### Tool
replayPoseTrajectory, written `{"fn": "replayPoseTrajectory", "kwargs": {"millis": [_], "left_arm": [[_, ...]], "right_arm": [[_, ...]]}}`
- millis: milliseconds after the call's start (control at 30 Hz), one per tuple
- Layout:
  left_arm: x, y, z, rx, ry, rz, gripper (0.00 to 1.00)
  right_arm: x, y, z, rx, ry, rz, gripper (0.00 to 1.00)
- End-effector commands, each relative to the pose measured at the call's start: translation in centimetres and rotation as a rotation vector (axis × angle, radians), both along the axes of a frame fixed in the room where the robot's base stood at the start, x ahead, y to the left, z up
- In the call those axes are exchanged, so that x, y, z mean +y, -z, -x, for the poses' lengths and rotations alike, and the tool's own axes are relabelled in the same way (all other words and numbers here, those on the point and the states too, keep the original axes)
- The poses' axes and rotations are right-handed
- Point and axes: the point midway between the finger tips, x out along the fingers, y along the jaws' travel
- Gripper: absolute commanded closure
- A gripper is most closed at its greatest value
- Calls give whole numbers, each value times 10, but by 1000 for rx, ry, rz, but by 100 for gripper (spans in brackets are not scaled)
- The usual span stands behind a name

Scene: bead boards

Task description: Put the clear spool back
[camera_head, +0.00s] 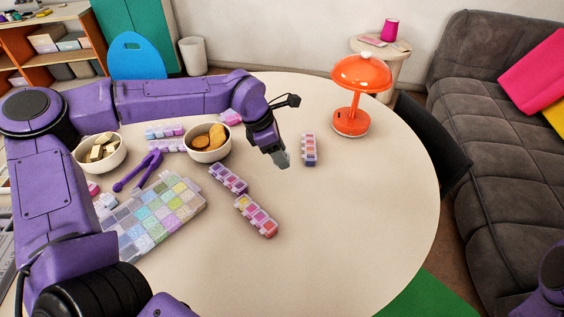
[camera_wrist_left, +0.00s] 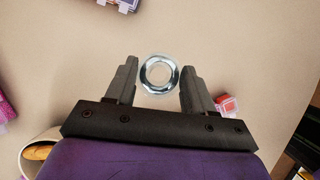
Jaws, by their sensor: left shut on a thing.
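The clear spool (camera_wrist_left: 159,74) shows in the left wrist view as a shiny, see-through ring with a hole in its middle. It sits between the two dark fingers of my left gripper (camera_wrist_left: 157,86), which is shut on it. In the head view my left gripper (camera_head: 281,155) is over the middle of the round table, pointing down, with a pale greyish piece at its tip. I cannot tell how high above the table it is. My right gripper is not in view.
The round table (camera_head: 350,220) holds a bead box (camera_head: 158,217), purple tongs (camera_head: 138,172), two bowls (camera_head: 209,142) (camera_head: 99,152) and several small bead cases (camera_head: 257,216). One case (camera_head: 309,149) stands just right of my gripper. An orange lamp (camera_head: 358,95) stands at the back. The table's front right is clear.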

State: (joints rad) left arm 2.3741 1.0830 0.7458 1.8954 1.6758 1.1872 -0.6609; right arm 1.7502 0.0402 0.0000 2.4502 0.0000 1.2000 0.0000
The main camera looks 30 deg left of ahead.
Motion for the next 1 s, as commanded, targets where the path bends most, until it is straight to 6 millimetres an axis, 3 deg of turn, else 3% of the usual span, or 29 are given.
{"fn": "replayPoseTrajectory", "kwargs": {"millis": [33, 200, 367, 500, 867, 900, 933, 1000], "left_arm": [[3, 15, -7, 9, -1, -2, 80], [9, 38, -27, 4, 0, 0, 80], [13, 52, -36, 4, 1, -1, 80], [12, 76, -35, 5, 1, 0, 80], [12, 82, -35, 2, 0, 1, 80], [12, 81, -35, 2, 0, 1, 34], [12, 81, -35, 2, 0, 1, 24], [12, 81, -35, 2, 0, 1, 21]], "right_arm": [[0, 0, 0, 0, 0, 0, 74], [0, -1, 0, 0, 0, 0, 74], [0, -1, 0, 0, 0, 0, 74], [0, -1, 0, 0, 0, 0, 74], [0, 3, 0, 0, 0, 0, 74], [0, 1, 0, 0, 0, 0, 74], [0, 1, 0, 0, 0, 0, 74], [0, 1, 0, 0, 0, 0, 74]]}}
